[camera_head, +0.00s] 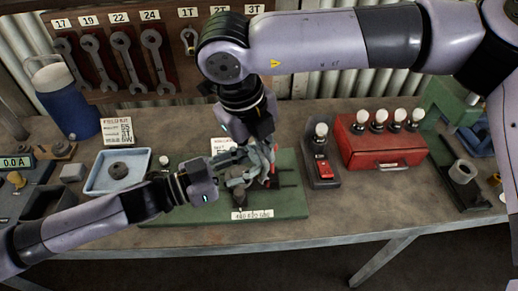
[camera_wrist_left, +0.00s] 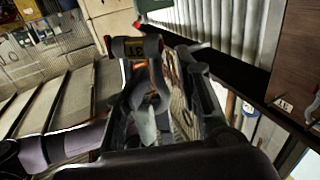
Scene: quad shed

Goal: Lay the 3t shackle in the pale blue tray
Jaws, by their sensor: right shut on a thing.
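The pale blue tray (camera_head: 138,160) lies on the bench at the left with a dark grey round piece (camera_head: 120,169) in it. My left gripper (camera_head: 240,168) is over the green mat, right of the tray, with its fingers apart. My right gripper (camera_head: 265,172) comes down from above and meets it there; the two overlap. In the head view the shackle is mostly hidden.
A green mat (camera_head: 290,205) lies under the grippers. A red case (camera_head: 375,148) and a dark stand with a red device (camera_head: 321,170) are at the right. A blue jug (camera_head: 66,100) stands behind the tray. Several wrenches hang on the back board (camera_head: 115,90). Bench in front of the tray is partly under my left arm.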

